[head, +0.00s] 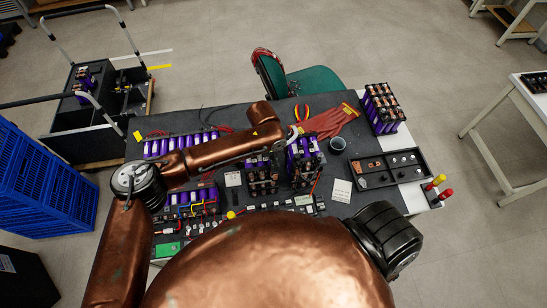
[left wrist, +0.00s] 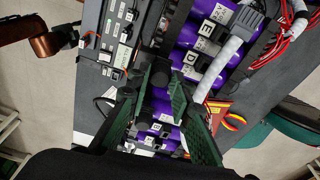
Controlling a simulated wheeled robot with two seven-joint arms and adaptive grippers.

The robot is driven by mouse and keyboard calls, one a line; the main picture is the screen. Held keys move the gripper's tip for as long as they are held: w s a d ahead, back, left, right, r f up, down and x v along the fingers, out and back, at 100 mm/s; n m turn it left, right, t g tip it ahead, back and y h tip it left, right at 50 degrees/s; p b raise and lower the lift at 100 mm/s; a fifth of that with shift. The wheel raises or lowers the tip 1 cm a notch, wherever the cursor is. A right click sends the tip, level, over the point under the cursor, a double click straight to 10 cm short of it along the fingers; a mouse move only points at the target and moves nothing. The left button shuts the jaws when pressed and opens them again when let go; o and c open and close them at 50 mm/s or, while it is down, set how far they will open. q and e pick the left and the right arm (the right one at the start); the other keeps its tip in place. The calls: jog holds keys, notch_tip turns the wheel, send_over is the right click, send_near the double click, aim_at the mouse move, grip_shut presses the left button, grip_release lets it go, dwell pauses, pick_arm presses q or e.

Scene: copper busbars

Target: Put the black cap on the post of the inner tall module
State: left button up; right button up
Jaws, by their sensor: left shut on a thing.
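My left arm reaches in from the left in the head view, with its gripper (head: 292,132) over the tall purple-celled module (head: 303,165) near the table's middle. A second module with dark fittings (head: 262,178) stands just left of it. In the left wrist view the green fingers (left wrist: 172,105) of my left gripper are close together on a small black piece (left wrist: 160,75), which I take to be the black cap. Purple cells with lettered labels (left wrist: 205,35) lie behind and below it. The post is hard to make out, and I cannot tell if the cap touches it. My right gripper is not in view.
Another purple module (head: 382,110) stands at the back right. Rows of low purple cells (head: 180,143) fill the left. A grey cable (left wrist: 222,65) crosses the wrist view.

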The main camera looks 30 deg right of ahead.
pick_arm(q)
jog(key=shift+f, duration=0.2)
jog(key=o, duration=1)
notch_tip(320, 180, up, 6)
jog(key=p, duration=0.5)
jog(key=shift+r, duration=0.1)
